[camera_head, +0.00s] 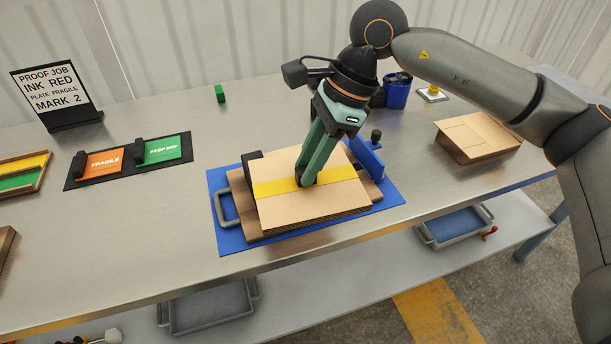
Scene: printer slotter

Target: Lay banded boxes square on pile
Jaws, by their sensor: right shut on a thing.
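My right gripper (306,180) points down over the middle of a flat cardboard box with a yellow band (275,188). It is shut, with its fingertips at the band. The banded box lies over a brown board (243,215) with a grey handle at its left. The board rests on a blue mat (228,241). Black and blue upright stops stand at the back left and right of the board. I cannot tell whether the box is resting or held slightly up. Another cardboard box (478,134) without a visible yellow band lies at the right. My left gripper is not in view.
A sign (56,92) reads "PROOF JOB, INK RED, PLATE FRAGILE, MARK 2". Orange and green stamp plates (163,149) lie on a black mat at left. A small green block (220,94) and a blue cup (397,92) stand behind. Grey trays (456,226) sit on the lower shelf.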

